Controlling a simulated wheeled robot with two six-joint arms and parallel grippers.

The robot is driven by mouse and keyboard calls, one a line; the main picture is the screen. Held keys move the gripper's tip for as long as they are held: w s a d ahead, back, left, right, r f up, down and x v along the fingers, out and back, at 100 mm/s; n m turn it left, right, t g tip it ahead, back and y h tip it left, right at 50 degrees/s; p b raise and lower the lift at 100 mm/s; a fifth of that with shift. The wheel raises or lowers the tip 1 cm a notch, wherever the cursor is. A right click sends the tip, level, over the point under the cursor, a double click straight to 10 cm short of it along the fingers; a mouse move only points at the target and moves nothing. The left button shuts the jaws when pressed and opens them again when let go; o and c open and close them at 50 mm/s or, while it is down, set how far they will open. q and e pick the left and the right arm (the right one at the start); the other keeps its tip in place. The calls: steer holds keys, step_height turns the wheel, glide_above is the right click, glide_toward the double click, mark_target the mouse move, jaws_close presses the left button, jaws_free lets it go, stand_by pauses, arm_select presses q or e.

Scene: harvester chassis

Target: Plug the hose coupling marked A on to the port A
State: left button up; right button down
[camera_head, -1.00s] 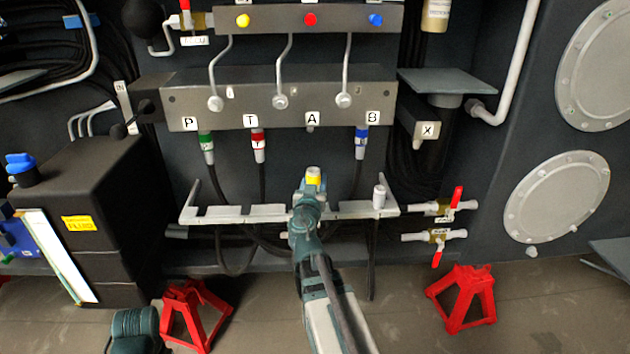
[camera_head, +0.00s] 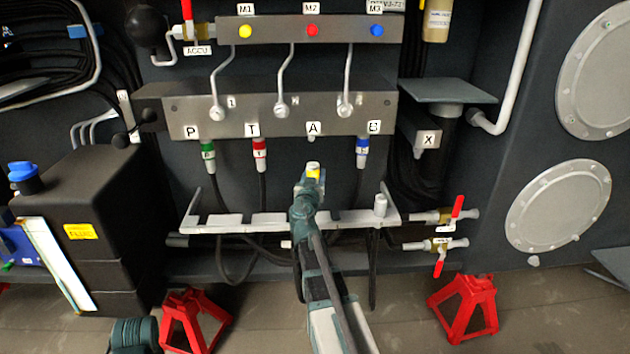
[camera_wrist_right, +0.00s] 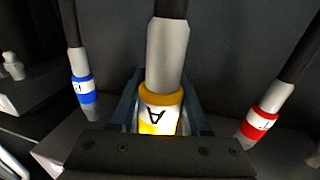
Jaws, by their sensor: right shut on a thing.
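The hose coupling marked A (camera_head: 313,168) has a yellow band and is in my right gripper (camera_head: 309,182). The right wrist view shows the coupling (camera_wrist_right: 165,55) with its letter upside down and the jaws (camera_wrist_right: 158,108) shut around its band. Its hose runs up out of that view. Port A (camera_head: 312,138) is a small stub under the label A on the grey manifold block (camera_head: 280,108). In the head view the coupling appears just below the port, with a gap between them. The wrist view does not show the port. My left gripper is not in view.
Green (camera_head: 208,150), red (camera_head: 260,150) and blue (camera_head: 362,152) couplings hang from ports P, T and B, flanking port A. A pale slotted rack (camera_head: 235,220) stands below the block. Red stands (camera_head: 465,305) are on the floor.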

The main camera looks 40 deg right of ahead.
steer(key=w+a+x, duration=0.1)
steer(key=x, duration=0.7)
steer(key=shift+w, duration=0.2)
steer(key=shift+r+p, duration=1.15)
steer(key=shift+r+p, duration=1.7)
stand_by(0.7)
steer(key=shift+c, duration=1.5)
jaws_free()
